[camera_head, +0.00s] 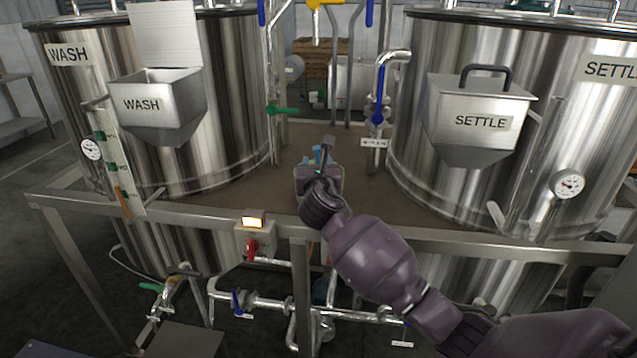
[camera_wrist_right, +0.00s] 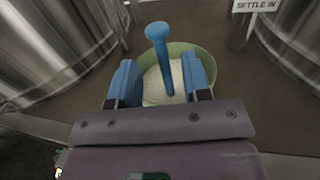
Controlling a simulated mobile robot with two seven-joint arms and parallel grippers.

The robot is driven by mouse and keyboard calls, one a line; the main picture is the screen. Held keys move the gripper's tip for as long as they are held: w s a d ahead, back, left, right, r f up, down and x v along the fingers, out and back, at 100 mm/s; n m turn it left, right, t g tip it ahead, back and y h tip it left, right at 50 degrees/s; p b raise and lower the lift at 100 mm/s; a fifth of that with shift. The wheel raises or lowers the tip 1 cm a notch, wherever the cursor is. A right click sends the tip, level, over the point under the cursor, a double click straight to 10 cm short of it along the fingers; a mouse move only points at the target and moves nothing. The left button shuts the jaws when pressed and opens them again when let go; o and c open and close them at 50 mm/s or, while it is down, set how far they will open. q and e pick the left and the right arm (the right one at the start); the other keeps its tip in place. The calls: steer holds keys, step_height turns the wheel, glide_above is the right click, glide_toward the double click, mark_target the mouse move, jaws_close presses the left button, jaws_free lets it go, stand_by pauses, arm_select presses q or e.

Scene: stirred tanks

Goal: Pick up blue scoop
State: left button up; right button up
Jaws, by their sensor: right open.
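The blue scoop (camera_wrist_right: 157,34) stands handle-up in a pale green tub (camera_wrist_right: 207,58) of whitish powder in the right wrist view. Its lower end is in or behind the powder and cannot be made out. My right gripper (camera_wrist_right: 160,64) is open, with one blue finger on each side of the scoop's handle. The handle shows between the fingers, with gaps on both sides. In the head view my right gripper (camera_head: 318,160) is over the platform between the two tanks and hides much of the tub (camera_head: 338,182). My left gripper is not in view.
The steel WASH tank (camera_head: 215,110) stands left with its hopper open. The SETTLE tank (camera_head: 405,130) stands right, its hopper lid (camera_head: 490,88) closed. A metal rail (camera_head: 400,240) runs in front of the brown platform (camera_head: 270,190). Valves and pipes (camera_head: 265,303) lie below it.

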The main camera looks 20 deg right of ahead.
mark_target(318, 159)
steer(key=shift+x, duration=2.3)
steer(key=shift+d+f, duration=0.1)
steer(key=shift+f, duration=0.05)
jaws_close()
